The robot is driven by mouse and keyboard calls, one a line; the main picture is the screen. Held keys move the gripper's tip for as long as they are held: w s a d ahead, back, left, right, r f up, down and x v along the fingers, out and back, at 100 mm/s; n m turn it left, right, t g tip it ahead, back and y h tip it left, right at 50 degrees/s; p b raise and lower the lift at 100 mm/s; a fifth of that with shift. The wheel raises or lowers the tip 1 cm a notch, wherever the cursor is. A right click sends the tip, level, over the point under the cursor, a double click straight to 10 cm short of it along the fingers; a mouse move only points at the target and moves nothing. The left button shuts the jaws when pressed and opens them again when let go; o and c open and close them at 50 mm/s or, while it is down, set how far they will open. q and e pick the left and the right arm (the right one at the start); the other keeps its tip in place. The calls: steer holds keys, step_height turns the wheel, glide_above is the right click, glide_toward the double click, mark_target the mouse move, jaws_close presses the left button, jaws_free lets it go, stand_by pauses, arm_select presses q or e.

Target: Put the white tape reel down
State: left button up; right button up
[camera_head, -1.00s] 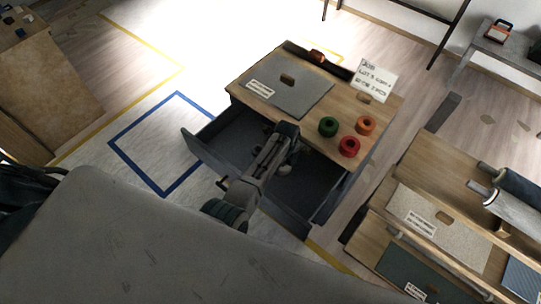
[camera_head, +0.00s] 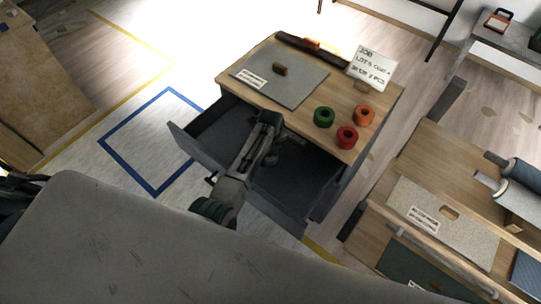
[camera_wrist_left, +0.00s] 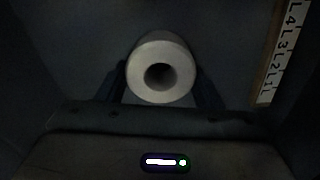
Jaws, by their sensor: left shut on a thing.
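The white tape reel (camera_wrist_left: 158,72) shows end-on in the left wrist view, with its dark round core facing the camera. My left gripper (camera_wrist_left: 160,90) is shut on it, with a dark finger on each side. In the head view my left arm (camera_head: 238,172) reaches over the open drawer (camera_head: 285,212) of the wooden desk. The wrist hides the reel there. The wrist view shows dark drawer surfaces around the reel; I cannot tell whether it touches the floor. My right gripper is not in view.
The desk top (camera_head: 355,92) bears a grey mat (camera_head: 300,85), a sign (camera_head: 371,68), and green (camera_head: 324,117), red (camera_head: 346,137) and orange (camera_head: 364,115) reels. A strip marked L1 to L4 (camera_wrist_left: 281,50) lies right of the white reel. A shelf rack (camera_head: 440,165) stands at the right.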

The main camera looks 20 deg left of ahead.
arm_select(q)
steer(key=shift+a+f, duration=0.1)
steer(key=shift+a, duration=0.05)
steer(key=o, duration=1.1)
steer(key=shift+r, duration=0.4)
step_height(320, 180, up, 11)
steer(key=shift+r, duration=0.15)
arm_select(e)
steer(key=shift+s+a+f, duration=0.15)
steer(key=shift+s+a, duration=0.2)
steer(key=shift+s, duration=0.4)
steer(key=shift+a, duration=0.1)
